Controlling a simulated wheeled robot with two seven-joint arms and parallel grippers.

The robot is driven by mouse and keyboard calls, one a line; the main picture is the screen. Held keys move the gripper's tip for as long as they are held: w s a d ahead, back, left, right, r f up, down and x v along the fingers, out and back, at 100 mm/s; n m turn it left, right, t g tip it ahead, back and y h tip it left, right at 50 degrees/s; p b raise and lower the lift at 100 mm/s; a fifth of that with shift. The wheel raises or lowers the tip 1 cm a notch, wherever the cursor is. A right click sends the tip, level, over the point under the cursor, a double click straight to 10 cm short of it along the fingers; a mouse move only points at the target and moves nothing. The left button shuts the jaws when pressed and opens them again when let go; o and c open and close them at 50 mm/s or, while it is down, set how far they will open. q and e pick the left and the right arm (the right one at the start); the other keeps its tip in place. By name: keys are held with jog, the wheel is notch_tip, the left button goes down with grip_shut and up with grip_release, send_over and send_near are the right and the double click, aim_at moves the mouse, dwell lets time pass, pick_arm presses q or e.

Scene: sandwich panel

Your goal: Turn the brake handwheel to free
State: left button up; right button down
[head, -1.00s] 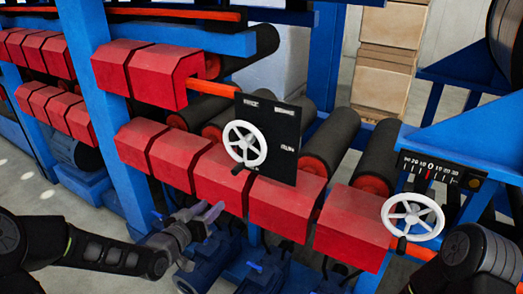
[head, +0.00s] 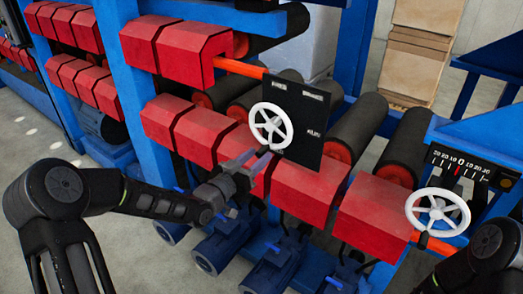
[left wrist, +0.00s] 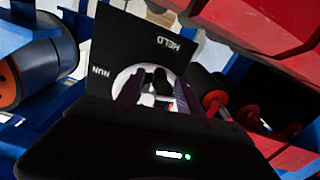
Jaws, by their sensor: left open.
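The white spoked handwheel (head: 257,112) stands on a black panel (head: 312,120) in front of the rollers. My left gripper (head: 262,158) is at the wheel's lower edge, with its fingers open. In the left wrist view the open fingers (left wrist: 155,95) point at the wheel, part of whose white rim (left wrist: 122,78) shows. A dark knob-like part (left wrist: 159,77) appears between them; I cannot tell whether they touch it. The panel (left wrist: 110,42) shows the word HELD and a shorter word. My right gripper is out of view; part of my right arm shows at the lower right.
A second white handwheel (head: 437,203) stands at the right below a numbered scale (head: 470,165). Red housings (head: 310,190) line the machine below the panel, with blue motors (head: 215,248) under them. A blue post (head: 125,80) rises left of the panel.

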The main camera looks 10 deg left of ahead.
pick_arm(q)
jog(key=shift+x, duration=1.35)
grip_shut()
dwell(0.4)
